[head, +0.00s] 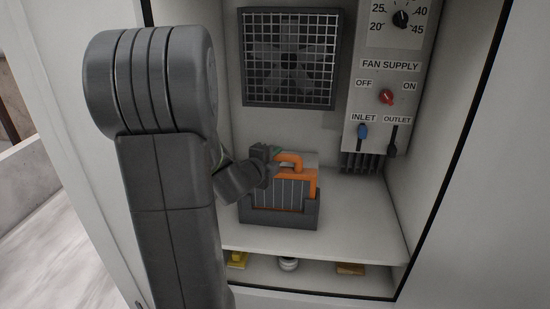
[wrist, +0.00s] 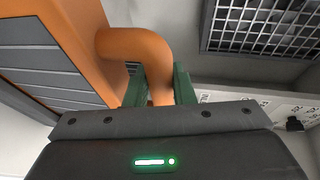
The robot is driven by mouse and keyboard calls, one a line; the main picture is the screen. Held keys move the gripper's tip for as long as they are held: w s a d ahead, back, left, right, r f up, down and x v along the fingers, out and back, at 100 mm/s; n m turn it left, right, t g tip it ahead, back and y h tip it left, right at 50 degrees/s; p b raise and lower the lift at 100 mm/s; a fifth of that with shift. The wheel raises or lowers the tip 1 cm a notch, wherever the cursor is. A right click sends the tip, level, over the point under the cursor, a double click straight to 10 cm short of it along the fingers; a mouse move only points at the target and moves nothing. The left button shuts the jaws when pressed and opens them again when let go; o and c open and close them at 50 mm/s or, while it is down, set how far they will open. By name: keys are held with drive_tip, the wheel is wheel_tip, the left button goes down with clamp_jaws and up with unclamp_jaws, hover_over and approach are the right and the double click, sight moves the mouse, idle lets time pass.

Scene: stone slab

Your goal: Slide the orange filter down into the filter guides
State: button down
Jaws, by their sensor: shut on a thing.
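The orange filter (head: 311,183) has a grey pleated face and an orange handle on top. In the head view its lower part sits inside the dark filter guides (head: 280,219) on the cabinet shelf, and it looks about upright. My gripper (head: 279,164) reaches in from the left at the top of the filter and is shut on the handle. In the wrist view the green fingers of my gripper (wrist: 160,86) stand on both sides of the orange handle (wrist: 140,45). The filter (wrist: 60,50) fills the upper left there. The filter's bottom edge is hidden by the guides.
A fan behind a grille (head: 291,58) is on the back wall. A control panel (head: 385,75) with knobs and levers hangs at the right. Small items, among them a yellow one (head: 237,260), lie below the shelf (head: 360,215). The shelf's right side is clear.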

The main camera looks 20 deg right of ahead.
drive_tip(key=shift+f+b, duration=1.4)
drive_tip(key=shift+f, duration=0.05)
drive_tip(key=c, duration=1.1)
unclamp_jaws()
drive_tip(key=shift+c, duration=0.2)
drive_tip(key=v, duration=1.3)
drive_tip(key=shift+s+a, duration=0.25)
drive_tip(key=shift+a, duration=0.05)
